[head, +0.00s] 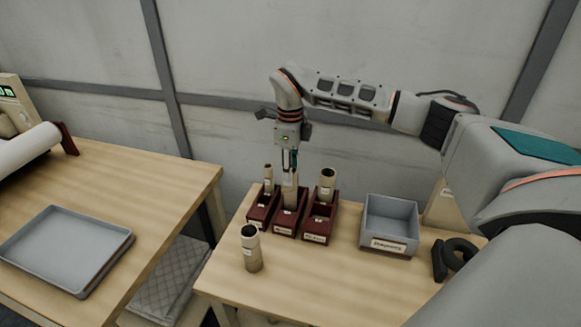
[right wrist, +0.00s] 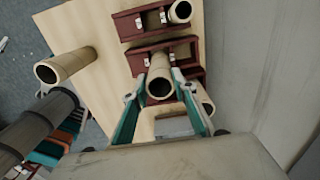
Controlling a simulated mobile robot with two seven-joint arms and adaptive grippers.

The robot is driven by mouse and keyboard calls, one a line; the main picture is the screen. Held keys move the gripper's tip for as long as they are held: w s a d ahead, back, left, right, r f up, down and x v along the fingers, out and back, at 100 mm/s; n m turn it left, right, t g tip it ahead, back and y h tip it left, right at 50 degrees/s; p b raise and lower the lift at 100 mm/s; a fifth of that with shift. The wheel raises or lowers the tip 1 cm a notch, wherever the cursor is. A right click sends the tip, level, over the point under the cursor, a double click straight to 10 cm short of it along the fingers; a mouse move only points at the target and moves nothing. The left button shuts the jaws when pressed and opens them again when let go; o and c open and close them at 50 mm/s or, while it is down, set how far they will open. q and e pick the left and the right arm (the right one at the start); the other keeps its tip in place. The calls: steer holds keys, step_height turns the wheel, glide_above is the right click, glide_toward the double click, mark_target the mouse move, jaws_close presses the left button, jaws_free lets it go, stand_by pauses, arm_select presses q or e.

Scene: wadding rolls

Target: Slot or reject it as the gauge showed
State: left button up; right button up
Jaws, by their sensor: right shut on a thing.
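My right gripper (head: 290,168) is shut on a tan hollow roll (head: 289,195), upright at the middle dark red holder (head: 284,222). The wrist view shows the held roll (right wrist: 160,87) between teal fingers. I cannot tell whether its lower end rests in the holder. The left holder (head: 262,212) has a thin roll (head: 268,178) standing in it. The right holder (head: 318,230) has a wider roll (head: 328,186) at its back. Another roll (head: 251,250) stands on the table in front of the holders. My left gripper is not in view.
A grey bin (head: 390,240) with a front label stands right of the holders. A black ring-shaped object (head: 457,254) lies further right. The left table carries a grey tray (head: 65,249) and a large white roll (head: 28,148).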

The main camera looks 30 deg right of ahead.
steer(key=shift+f+b, duration=0.3)
steer(key=shift+f, duration=1.2)
steer(key=o, duration=0.9)
step_height(320, 180, up, 12)
steer(key=shift+s, duration=0.1)
